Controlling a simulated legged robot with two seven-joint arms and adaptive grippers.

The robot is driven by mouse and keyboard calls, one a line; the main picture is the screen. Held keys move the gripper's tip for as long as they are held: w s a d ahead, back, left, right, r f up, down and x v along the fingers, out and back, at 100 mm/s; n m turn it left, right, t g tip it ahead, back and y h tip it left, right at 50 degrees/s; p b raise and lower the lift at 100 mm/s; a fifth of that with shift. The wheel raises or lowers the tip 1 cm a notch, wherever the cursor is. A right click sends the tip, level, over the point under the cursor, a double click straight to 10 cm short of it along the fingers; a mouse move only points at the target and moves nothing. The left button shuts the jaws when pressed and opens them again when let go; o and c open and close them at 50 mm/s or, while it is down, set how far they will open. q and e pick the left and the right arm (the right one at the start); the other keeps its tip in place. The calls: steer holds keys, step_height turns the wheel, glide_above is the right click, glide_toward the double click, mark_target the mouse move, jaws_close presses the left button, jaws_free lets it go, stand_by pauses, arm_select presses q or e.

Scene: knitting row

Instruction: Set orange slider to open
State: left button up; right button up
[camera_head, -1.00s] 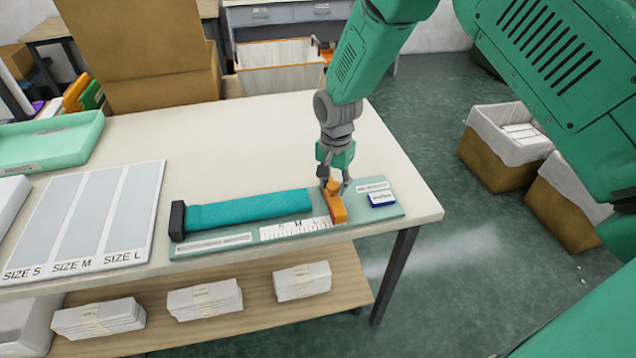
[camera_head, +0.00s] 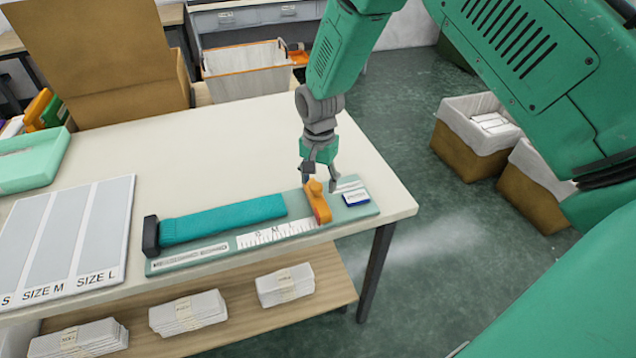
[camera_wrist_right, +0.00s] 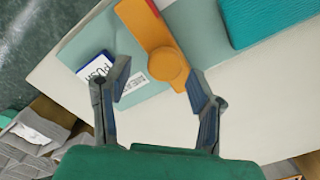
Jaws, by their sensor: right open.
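The orange slider (camera_head: 320,204) stands across the right part of a pale green measuring board (camera_head: 371,208), beside the right end of its white ruler strip (camera_head: 276,235). A teal knitted piece (camera_head: 224,219) lies along the board, left of the slider. My right gripper (camera_head: 321,183) is open and points down at the slider's far end. In the wrist view, the slider's round orange knob (camera_wrist_right: 168,65) lies between the spread fingers (camera_wrist_right: 160,86), with gaps visible on both sides. The slider's underside is hidden. My left gripper is out of view.
A blue-edged label card (camera_head: 355,198) lies on the board right of the slider. A dark end block (camera_head: 150,236) stands at its left end. The size chart (camera_head: 65,240) and green tray (camera_head: 30,162) are farther left. Table behind the board is clear.

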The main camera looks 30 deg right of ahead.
mark_target(318, 184)
step_height(318, 184, up, 11)
stand_by(0.3)
steer(key=shift+f, duration=0.1)
stand_by(0.4)
